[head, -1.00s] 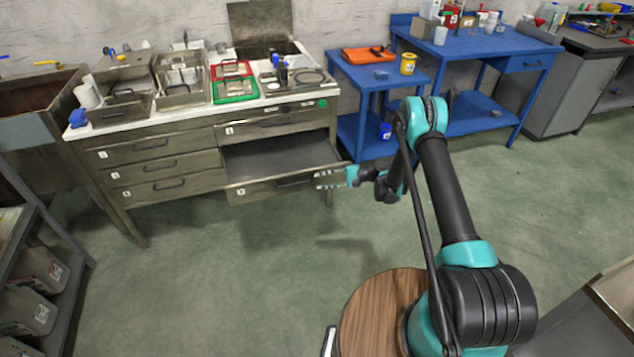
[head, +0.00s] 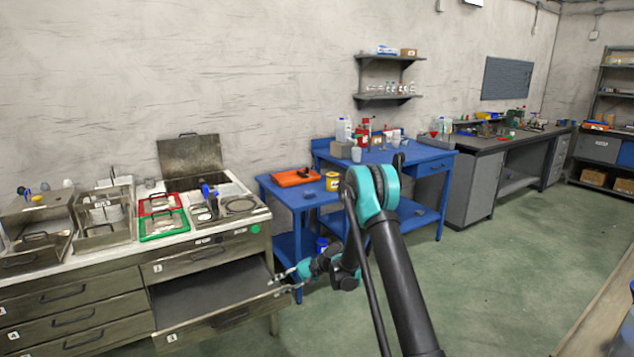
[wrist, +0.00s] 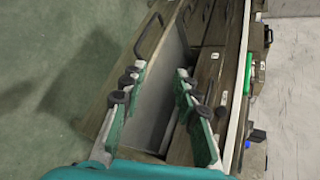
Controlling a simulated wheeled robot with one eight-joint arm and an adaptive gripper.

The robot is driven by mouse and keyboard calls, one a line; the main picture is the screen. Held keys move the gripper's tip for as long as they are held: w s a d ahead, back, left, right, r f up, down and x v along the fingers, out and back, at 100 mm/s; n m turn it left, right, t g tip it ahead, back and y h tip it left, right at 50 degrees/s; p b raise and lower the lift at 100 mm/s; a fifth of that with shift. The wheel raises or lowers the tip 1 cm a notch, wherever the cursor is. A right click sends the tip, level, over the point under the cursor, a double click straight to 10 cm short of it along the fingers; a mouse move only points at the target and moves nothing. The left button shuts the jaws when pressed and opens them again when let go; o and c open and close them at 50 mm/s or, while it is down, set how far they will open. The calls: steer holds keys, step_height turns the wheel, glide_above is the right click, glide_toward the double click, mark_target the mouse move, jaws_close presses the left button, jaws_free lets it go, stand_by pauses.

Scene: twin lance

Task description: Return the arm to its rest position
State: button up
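My gripper (head: 284,279) is at the right end of the open drawer (head: 207,302) in the head view. In the wrist view my gripper (wrist: 160,82) has its two teal-and-grey fingers spread wide, with nothing held between them. The open drawer (wrist: 163,75) lies beyond and between the fingers there, and its inside looks empty in the head view. I cannot tell whether a fingertip touches the drawer's edge. My arm reaches from the bottom of the head view up to a bent elbow, then down to the gripper.
The drawer cabinet (head: 75,323) carries metal baskets, a red frame (head: 159,204) and a green frame (head: 164,225). A blue table (head: 306,200) with an orange tray (head: 297,177) stands just right of my gripper. Open green floor (head: 510,260) lies to the right.

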steer(key=s+d+r+n+t+h, duration=0.1)
steer(key=s+d+r+t+h, duration=0.15)
steer(key=s+d+r, duration=0.45)
steer(key=s+d+r+t+h, duration=0.1)
steer(key=s+d+r+h, duration=0.4)
steer(key=d, duration=0.5)
steer(key=s+d+n+t+h, duration=0.1)
steer(key=s+d+h, duration=0.3)
steer(key=s+d, duration=1.2)
steer(key=s+n, duration=0.1)
steer(key=s, duration=0.3)
steer(key=shift+s+d+r+n+h, duration=0.2)
steer(key=shift+s+r+n+h, duration=0.1)
steer(key=shift+r+h, duration=0.05)
